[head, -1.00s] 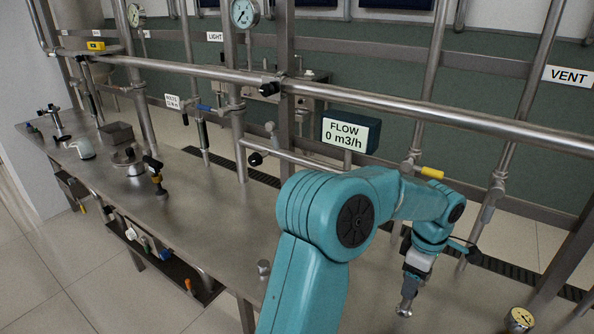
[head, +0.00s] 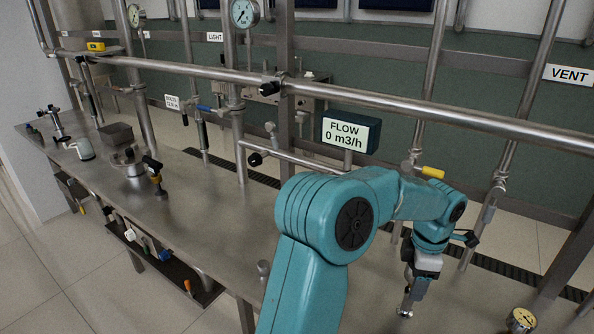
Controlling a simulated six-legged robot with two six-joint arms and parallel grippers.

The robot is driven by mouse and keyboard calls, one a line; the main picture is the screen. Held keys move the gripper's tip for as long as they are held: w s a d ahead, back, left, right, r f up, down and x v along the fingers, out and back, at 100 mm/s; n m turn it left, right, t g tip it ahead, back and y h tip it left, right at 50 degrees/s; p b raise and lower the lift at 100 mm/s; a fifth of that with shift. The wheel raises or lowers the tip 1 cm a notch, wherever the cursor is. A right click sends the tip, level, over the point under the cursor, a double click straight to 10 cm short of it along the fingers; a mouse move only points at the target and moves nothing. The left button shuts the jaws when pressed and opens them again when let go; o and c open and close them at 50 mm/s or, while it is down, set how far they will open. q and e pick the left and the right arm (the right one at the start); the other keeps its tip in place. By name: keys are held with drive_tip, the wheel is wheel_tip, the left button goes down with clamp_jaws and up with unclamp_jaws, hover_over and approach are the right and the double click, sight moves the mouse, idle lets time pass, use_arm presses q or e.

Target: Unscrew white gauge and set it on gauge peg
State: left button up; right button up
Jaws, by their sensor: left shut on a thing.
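My left gripper (head: 407,287) points down over the right part of the steel bench. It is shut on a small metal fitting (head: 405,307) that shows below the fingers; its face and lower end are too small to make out. A round gauge with a pale yellowish dial (head: 521,319) is at the bottom right, apart from the gripper. Two white-faced dial gauges, one upper middle (head: 244,13) and one upper left (head: 136,15), stand on the pipework. I cannot tell which is the task's white gauge, nor make out the gauge peg. My right gripper is not in view.
A long steel pipe (head: 440,112) crosses above the bench. The flow display (head: 350,133) and a yellow-handled valve (head: 430,172) stand behind my arm. Valves and a metal box (head: 116,135) are at the left. The bench middle (head: 205,215) is fairly clear.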

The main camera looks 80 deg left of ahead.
use_arm(q)
drive_tip(key=shift+n, duration=1.1)
drive_tip(key=o, duration=1.3)
drive_tip(key=shift+w, duration=0.1)
drive_tip(key=shift+c, duration=0.2)
drive_tip(key=shift+r, duration=0.1)
wheel_tip(320, 180, up, 16)
drive_tip(key=p, duration=0.2)
